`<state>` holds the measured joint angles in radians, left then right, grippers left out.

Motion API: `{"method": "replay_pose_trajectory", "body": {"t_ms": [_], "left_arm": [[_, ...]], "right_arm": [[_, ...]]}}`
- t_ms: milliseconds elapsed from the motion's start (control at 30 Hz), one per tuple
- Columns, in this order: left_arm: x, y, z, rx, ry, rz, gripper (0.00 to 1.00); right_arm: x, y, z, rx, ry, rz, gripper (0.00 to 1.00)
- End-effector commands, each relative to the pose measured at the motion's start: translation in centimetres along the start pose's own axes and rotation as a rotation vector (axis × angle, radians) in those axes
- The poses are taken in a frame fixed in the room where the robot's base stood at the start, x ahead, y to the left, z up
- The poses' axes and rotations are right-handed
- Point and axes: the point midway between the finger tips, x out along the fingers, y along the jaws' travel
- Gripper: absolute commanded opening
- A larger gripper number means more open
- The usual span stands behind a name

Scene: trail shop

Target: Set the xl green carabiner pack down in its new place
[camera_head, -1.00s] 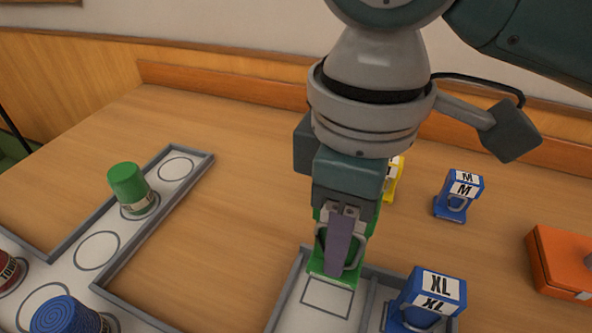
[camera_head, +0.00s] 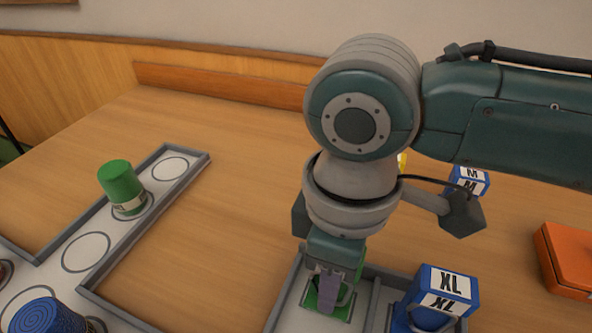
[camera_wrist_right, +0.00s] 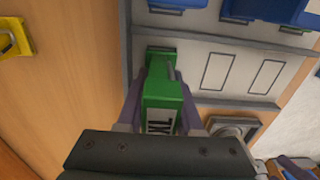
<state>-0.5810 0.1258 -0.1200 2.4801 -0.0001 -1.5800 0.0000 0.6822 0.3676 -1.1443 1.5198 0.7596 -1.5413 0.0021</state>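The green carabiner pack (camera_head: 328,300) is in the left compartment of the grey-rimmed tray (camera_head: 288,285), low over its pale floor. It looks upright, but I cannot tell whether it fully touches the floor. My right gripper (camera_head: 329,292) is above it, shut on it. In the wrist view the right gripper's two purple fingers (camera_wrist_right: 162,112) flank the green pack (camera_wrist_right: 160,92), whose white label reads XL upside down. The arm hides part of the tray's back. My left gripper does not show clearly in either view.
A blue XL pack (camera_head: 440,292) stands in the compartment to the right. A blue M pack (camera_head: 468,181) stands behind, partly hidden. An orange box (camera_head: 566,258) is at right. A green cylinder (camera_head: 120,182) stands in the left tray (camera_head: 205,160). Table between trays is clear.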

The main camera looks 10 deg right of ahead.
Motion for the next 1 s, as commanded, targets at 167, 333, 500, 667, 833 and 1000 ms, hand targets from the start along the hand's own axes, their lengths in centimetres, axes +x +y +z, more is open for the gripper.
{"method": "replay_pose_trajectory", "body": {"t_ms": [167,333,500,667,833,1000], "left_arm": [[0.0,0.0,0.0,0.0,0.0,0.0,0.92],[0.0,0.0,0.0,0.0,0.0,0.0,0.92],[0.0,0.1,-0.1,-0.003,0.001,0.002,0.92],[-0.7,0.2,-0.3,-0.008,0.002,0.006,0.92],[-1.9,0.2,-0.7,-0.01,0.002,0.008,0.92],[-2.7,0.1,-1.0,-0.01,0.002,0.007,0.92]], "right_arm": [[0.0,0.0,0.0,0.0,0.0,0.0,0.55],[0.0,0.0,0.0,0.0,0.0,0.0,0.65],[-0.1,0.0,0.0,0.0,0.0,0.0,0.65],[-1.9,0.1,-0.1,0.0,0.003,0.001,0.65],[-5.8,0.0,-0.1,-0.001,0.005,0.0,0.65],[-9.4,0.0,-0.1,-0.001,0.004,0.001,0.65]]}}
